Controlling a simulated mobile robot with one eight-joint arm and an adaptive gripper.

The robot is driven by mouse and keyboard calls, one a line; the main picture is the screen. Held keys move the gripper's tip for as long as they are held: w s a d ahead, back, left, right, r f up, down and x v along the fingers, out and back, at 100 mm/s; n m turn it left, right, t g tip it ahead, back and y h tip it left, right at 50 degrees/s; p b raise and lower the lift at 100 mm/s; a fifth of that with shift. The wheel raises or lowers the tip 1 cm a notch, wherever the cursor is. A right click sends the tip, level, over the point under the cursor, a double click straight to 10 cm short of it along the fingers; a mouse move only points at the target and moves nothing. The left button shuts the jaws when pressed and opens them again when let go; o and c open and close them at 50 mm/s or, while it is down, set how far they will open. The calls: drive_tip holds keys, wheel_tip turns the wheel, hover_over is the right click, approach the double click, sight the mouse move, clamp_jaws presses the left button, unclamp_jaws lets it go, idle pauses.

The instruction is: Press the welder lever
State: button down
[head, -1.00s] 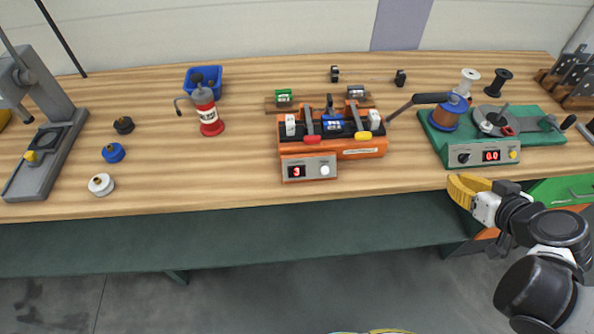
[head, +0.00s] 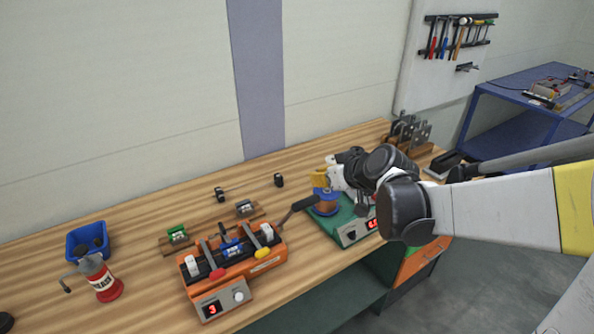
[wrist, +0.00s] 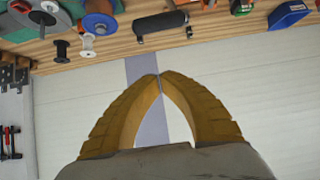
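The orange welder (head: 228,280) stands on the wooden bench with a red 3 on its display. Its lever (head: 303,203) has a dark grip and sticks out to the right, raised at a slant. The grip also shows at the top of the wrist view (wrist: 162,22), apart from the fingertips. My gripper (head: 320,179) has yellow fingers and is just above and right of the grip's end in the head view. In the wrist view its fingertips (wrist: 158,76) meet, with nothing between them. The gripper's far side is hidden in the head view.
The green machine (head: 350,232) with a copper spool (head: 326,207) stands right of the lever, partly behind my arm. A blue bin (head: 88,241) and a red canister (head: 104,284) stand on the left.

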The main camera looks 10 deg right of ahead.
sight(310, 198)
idle(0.3)
drive_tip(key=b+x, duration=0.3)
drive_tip(key=x, duration=0.7)
drive_tip(key=s+f, duration=0.1)
drive_tip(key=s+d+f, duration=0.1)
drive_tip(key=s, duration=0.1)
drive_tip(key=shift+f+b, duration=0.2)
drive_tip(key=shift+b, duration=0.2)
drive_tip(key=shift+s, duration=0.15)
drive_tip(key=shift+s+d+f+b, duration=0.2)
drive_tip(key=shift+s+f+b, duration=0.15)
drive_tip(key=shift+s, duration=0.15)
drive_tip(key=shift+s+d+f+b, duration=0.2)
drive_tip(key=shift+s+f, duration=0.1)
drive_tip(key=shift+s, duration=0.25)
drive_tip(key=s+d+f+b, duration=0.3)
drive_tip(key=s+f+b, duration=0.6)
drive_tip(key=f, duration=0.2)
drive_tip(key=shift+s+f+b, duration=0.3)
drive_tip(key=shift+f, duration=0.05)
